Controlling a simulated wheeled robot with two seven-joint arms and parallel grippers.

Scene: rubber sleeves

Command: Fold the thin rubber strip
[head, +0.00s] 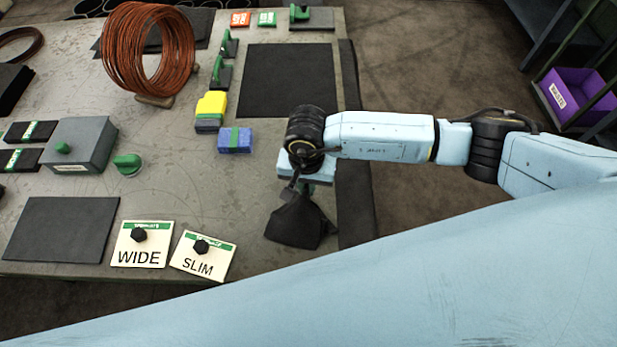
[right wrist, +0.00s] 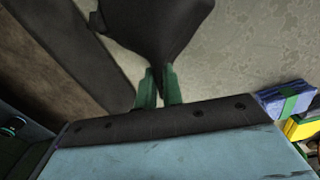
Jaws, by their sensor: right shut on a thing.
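My right gripper (head: 296,187) is shut on a black rubber strip (head: 295,226), which hangs creased and bunched below the fingers at the table's right side. In the right wrist view the two green fingertips (right wrist: 159,86) pinch a narrow gathered part of the strip (right wrist: 160,28), which widens away from them. Whether its lower edge touches the table I cannot tell. Two cards lie at the table's front, WIDE (head: 141,254) and SLIM (head: 199,264), each with a black knob on it. My left gripper is not in view.
Flat dark mats lie at the back (head: 287,80) and front left (head: 60,230). A copper wire coil (head: 148,50), a grey box (head: 80,146), a blue block (head: 234,140) and a yellow block (head: 211,104) stand on the table (head: 180,190). A purple bin (head: 575,95) is off to the right.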

